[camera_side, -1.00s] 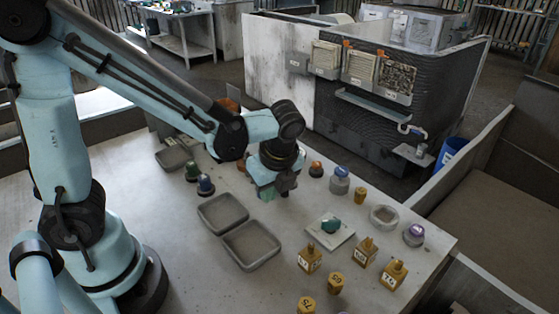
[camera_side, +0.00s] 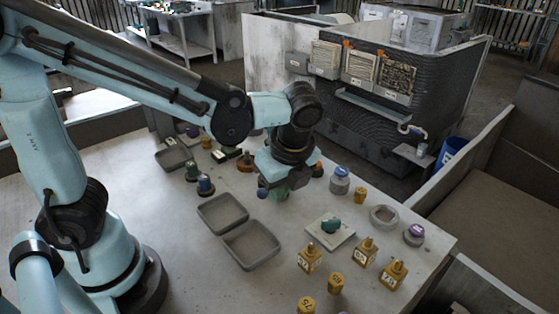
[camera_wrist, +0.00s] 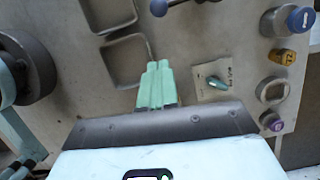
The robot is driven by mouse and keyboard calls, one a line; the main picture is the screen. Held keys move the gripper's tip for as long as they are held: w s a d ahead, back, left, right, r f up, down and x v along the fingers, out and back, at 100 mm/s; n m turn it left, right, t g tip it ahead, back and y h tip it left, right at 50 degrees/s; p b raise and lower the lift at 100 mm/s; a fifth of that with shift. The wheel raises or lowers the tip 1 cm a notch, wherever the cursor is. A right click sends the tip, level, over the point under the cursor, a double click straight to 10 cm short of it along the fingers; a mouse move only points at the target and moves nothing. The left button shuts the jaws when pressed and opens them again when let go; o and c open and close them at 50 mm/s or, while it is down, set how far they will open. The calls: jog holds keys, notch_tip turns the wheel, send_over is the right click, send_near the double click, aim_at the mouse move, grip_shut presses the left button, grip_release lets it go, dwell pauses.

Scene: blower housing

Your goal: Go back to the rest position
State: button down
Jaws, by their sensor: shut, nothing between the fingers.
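My gripper (camera_side: 280,195) hangs over the middle of the table, above and to the right of the two grey trays. Its pale green fingers (camera_wrist: 156,85) are together in the wrist view, with nothing between them. The fingers are partly hidden by the gripper body in the side view. No held part shows in either view.
Two empty grey trays (camera_side: 250,262) lie beside the gripper. A white plate with a teal piece (camera_side: 331,226) lies to its right. Yellow blocks (camera_side: 310,260) and blue- and purple-topped parts (camera_side: 340,180) stand along the right side. A blue ball knob (camera_wrist: 158,8) shows near the fingers.

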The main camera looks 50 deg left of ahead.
jog(key=v, duration=0.6)
jog(key=a+f+n+t+h, duration=0.1)
jog(key=a+n+t, duration=0.2)
jog(key=n, duration=0.6)
jog(key=s+a+f+n+t+h, duration=0.1)
jog(key=a+n, duration=0.4)
jog(key=n, duration=0.5)
jog(key=t+h, duration=0.1)
jog(key=t, duration=0.1)
jog(key=shift+a+t, duration=0.4)
